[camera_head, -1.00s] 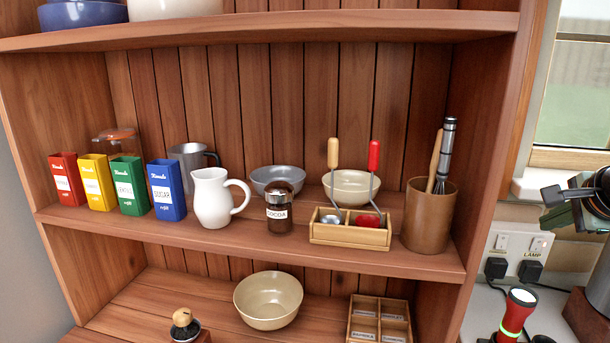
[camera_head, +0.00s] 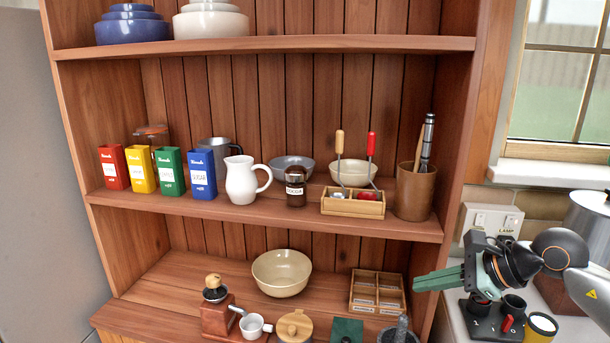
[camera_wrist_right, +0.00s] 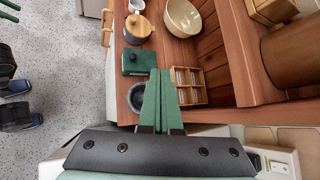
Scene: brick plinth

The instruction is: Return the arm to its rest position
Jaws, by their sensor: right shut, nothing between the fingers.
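My right gripper (camera_head: 440,279) is in the head view at the lower right, in front of the shelf unit's right edge. Its green fingers are shut with nothing between them. In the right wrist view the closed fingers (camera_wrist_right: 159,102) point toward the lower shelf, near a divided wooden box (camera_wrist_right: 188,84) and a green box-like item (camera_wrist_right: 139,62). They appear apart from these things, though the exact gap cannot be told.
The shelf unit (camera_head: 270,207) holds canisters, a white jug (camera_head: 243,180), a cocoa jar (camera_head: 296,187) and a brown utensil pot (camera_head: 415,192). Below are a cream bowl (camera_head: 282,273) and a coffee grinder (camera_head: 218,312). A torch (camera_head: 540,326) stands at lower right.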

